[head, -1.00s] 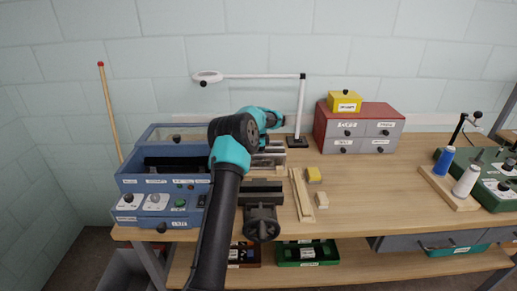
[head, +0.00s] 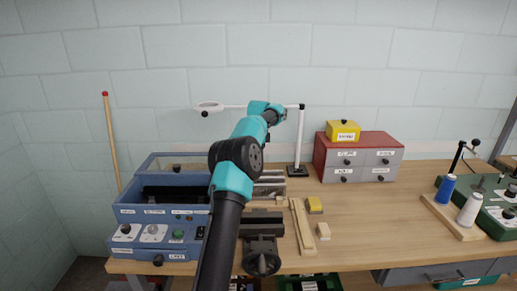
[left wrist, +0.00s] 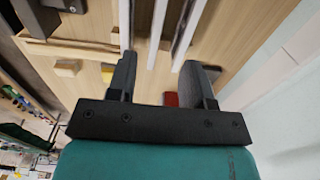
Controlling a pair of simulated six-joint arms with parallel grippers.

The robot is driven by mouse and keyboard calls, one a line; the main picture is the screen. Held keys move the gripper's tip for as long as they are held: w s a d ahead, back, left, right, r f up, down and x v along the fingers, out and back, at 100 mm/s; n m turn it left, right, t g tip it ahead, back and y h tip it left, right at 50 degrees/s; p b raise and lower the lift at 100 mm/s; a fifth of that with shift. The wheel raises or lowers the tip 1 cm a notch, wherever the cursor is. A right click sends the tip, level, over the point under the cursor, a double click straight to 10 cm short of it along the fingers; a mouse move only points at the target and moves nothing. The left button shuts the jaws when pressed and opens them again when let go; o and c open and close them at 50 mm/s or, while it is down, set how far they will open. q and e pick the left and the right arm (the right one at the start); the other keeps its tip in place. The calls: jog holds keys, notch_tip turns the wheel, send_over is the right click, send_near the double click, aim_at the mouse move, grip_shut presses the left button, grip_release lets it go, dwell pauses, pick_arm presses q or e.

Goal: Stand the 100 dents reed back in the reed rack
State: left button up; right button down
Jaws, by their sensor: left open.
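My left gripper (head: 281,116) is above the back middle of the bench in the head view, its fingers small and dark there. In the left wrist view it is open (left wrist: 158,65), with nothing held between its fingers. Long pale grey bars (head: 270,181), apparently reeds in the rack area, lie side by side behind the black vise. My arm partly covers them. Similar pale bars (left wrist: 187,28) run past and between the fingers in the left wrist view, apparently below them. I cannot tell which is the 100 dents reed. My right gripper is not in view.
A lamp post (head: 301,140) stands just right of the gripper, with a red-topped drawer cabinet (head: 360,143) beyond. A black vise (head: 262,240), wooden strips (head: 302,226) and a yellow block (head: 314,204) lie nearer. A blue machine (head: 160,230) is left.

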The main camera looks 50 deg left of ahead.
pick_arm(q)
notch_tip(320, 180, up, 2)
jog(key=shift+r, duration=0.1)
jog(key=shift+w, duration=0.1)
dwell(0.4)
